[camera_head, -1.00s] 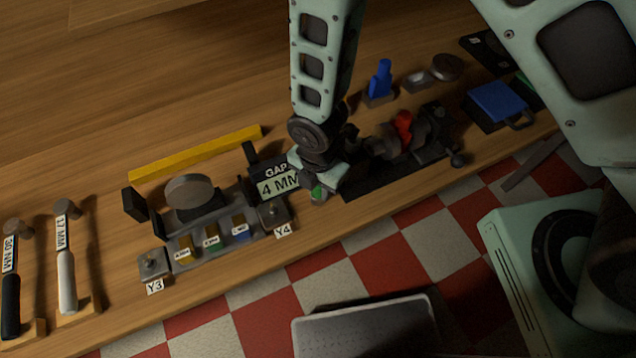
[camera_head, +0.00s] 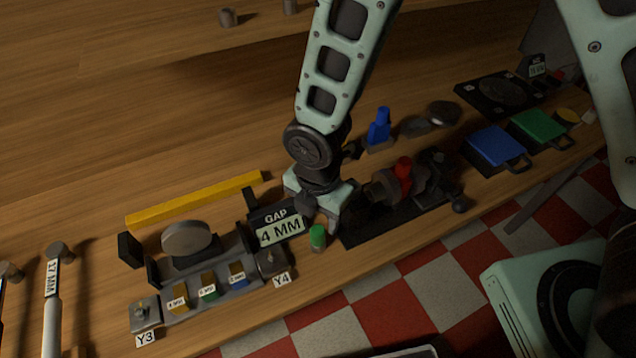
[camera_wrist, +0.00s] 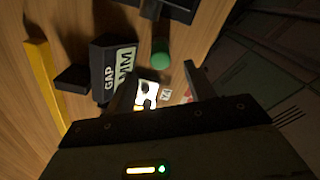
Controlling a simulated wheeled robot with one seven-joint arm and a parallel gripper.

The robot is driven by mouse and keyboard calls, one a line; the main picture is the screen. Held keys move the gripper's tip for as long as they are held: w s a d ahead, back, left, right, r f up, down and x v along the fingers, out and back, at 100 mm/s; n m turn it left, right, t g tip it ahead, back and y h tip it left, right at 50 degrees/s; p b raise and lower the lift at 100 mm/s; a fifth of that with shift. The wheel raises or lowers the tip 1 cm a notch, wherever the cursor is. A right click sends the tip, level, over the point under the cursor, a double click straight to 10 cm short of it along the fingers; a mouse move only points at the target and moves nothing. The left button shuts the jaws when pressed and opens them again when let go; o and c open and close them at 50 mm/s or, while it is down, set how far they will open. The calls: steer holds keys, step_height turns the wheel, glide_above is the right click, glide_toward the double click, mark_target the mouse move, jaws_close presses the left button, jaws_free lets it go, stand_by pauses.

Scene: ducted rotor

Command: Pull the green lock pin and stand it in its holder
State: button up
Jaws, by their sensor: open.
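The green lock pin (camera_head: 317,234) shows as a short green cylinder standing upright at the bench's front, just right of the GAP 4 MM sign. A small greyish base shows under it; I cannot tell how deep the pin sits there. In the wrist view the green pin (camera_wrist: 161,52) lies beyond the fingertips, between their lines and apart from both. My gripper (camera_head: 320,213) is open and empty, just above and behind the pin; its fingers (camera_wrist: 160,83) also show in the wrist view. The dark rotor assembly (camera_head: 385,205) with a red part stands to the right.
The GAP 4 MM sign (camera_head: 280,230) stands close left of my gripper. A grey fixture (camera_head: 240,252) with coloured blocks and a yellow bar (camera_head: 195,200) lie farther left. A blue part (camera_head: 379,128) stands behind the rotor. Blue (camera_head: 492,145) and green (camera_head: 537,126) cases lie right.

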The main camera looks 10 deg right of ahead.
mark_target(318, 230)
step_height(318, 230, up, 10)
steer(key=shift+b, duration=0.3)
stand_by(0.3)
steer(key=s+d+r+m, duration=0.4)
steer(key=s+m, duration=0.1)
steer(key=m, duration=0.4)
steer(key=s+d+r+m, duration=0.4)
steer(key=s+m, duration=0.2)
steer(key=m, duration=0.4)
steer(key=shift+s+r+m+y, duration=0.2)
steer(key=shift+r+m+y, duration=0.05)
steer(key=shift+m+y, duration=0.05)
stand_by(0.4)
